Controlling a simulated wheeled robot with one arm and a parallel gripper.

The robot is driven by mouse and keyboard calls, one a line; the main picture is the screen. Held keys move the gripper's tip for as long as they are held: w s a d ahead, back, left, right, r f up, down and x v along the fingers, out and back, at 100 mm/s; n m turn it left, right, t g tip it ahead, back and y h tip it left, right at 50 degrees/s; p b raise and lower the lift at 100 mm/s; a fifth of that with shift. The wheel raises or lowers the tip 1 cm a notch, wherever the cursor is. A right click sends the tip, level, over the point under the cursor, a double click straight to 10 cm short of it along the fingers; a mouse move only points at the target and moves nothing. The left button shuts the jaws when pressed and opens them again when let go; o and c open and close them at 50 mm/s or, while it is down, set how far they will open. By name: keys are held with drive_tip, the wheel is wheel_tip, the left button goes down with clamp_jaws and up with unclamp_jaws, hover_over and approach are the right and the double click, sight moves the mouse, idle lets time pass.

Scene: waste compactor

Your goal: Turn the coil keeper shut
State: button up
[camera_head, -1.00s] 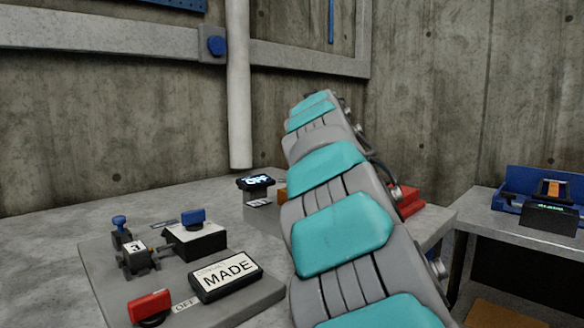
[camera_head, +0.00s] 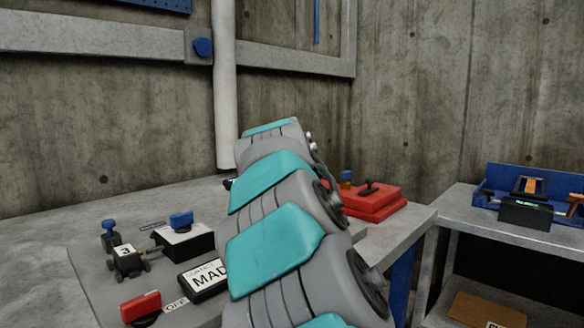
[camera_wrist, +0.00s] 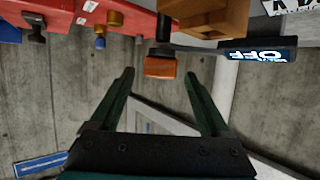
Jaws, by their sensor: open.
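In the wrist view, an orange handle (camera_wrist: 160,67) hangs on a dark stem beside an orange-brown block (camera_wrist: 212,20). It may be the coil keeper, but no label confirms this. A dark arm joins the stem area to a display reading OFF (camera_wrist: 268,56). My gripper (camera_wrist: 158,82) is open and empty, its two fingers pointing toward the orange handle, which appears just beyond and between the tips. Contact cannot be judged. In the head view my arm hides the orange parts and the gripper.
The red unit (camera_head: 368,202) with small knobs stands behind my arm; it also shows in the wrist view (camera_wrist: 62,12). A grey panel (camera_head: 95,280) with a red switch (camera_head: 141,307) and blue knobs lies front left. A white pipe (camera_head: 225,90) stands behind.

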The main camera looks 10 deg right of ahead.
drive_tip(key=shift+x, duration=0.9)
drive_tip(key=shift+s, duration=0.1)
clamp_jaws()
idle(0.7)
